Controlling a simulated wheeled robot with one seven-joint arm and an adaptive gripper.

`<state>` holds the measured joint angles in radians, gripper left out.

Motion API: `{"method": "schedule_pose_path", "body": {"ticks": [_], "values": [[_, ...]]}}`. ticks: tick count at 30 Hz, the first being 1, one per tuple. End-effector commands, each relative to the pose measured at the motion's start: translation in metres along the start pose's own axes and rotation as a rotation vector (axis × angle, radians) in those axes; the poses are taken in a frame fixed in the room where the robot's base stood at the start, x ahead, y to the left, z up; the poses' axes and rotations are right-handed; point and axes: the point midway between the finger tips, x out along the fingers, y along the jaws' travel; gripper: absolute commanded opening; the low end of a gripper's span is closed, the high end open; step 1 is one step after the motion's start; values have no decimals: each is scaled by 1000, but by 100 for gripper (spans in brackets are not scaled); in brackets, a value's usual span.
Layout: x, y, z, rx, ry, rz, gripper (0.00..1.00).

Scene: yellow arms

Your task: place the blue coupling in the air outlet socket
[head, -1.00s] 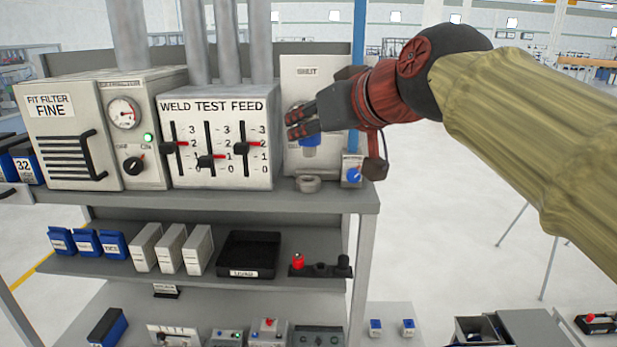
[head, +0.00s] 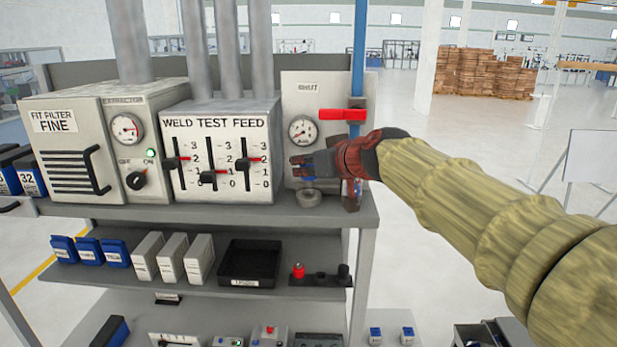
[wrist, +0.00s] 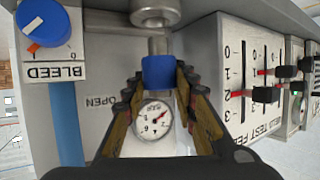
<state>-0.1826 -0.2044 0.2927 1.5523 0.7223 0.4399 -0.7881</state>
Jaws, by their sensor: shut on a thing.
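My gripper (head: 300,168) is shut on the blue coupling (wrist: 158,72), which sits between the fingertips in the wrist view. In the head view only a little of the coupling (head: 309,182) shows below the fingers. The grey ring-shaped air outlet socket (head: 308,198) stands on the shelf top directly below my gripper. The socket (wrist: 154,14) also shows at the top of the wrist view, with a grey stem between it and the blue body. The coupling looks lined up with the socket, but I cannot tell whether the stem has entered it.
Behind my gripper is a panel with a gauge (head: 302,130) and a red valve handle (head: 343,115) on a blue pipe (head: 359,50). A blue BLEED knob (wrist: 43,22) is close beside the socket. The weld test feed box (head: 220,150) stands to the left.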

Motion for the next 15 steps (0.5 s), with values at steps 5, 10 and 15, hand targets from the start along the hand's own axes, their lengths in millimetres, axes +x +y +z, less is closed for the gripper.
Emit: {"method": "schedule_pose_path", "body": {"ticks": [5, 10, 15], "values": [[13, 2, 21, 2, -3, 1, 2], [18, 2, 32, 0, -1, 1, 2], [18, 2, 32, 0, -1, 0, 2]]}}
